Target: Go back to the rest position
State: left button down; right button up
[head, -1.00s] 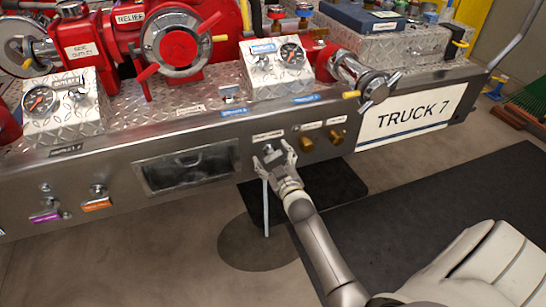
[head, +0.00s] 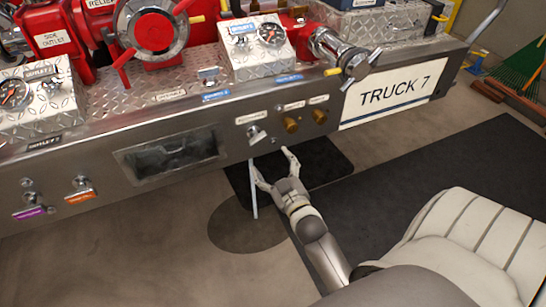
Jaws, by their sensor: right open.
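My right gripper (head: 272,168) is in the lower middle of the head view, in front of the truck's steel bumper panel (head: 340,133). Its two fingers are spread apart with nothing between them. A silver knob or lever (head: 256,134) on the panel stands just above and apart from the fingertips. A thin pale pipe (head: 254,200) hangs below the panel beside the left finger. My left gripper is not in the view.
Two brass knobs (head: 291,125) sit right of the silver one, then the TRUCK 7 sign (head: 392,94). Red valves (head: 150,30) and gauge boxes (head: 252,47) stand on the bumper top. A dark mat (head: 420,175) lies on the floor.

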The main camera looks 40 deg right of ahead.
dwell(0.5)
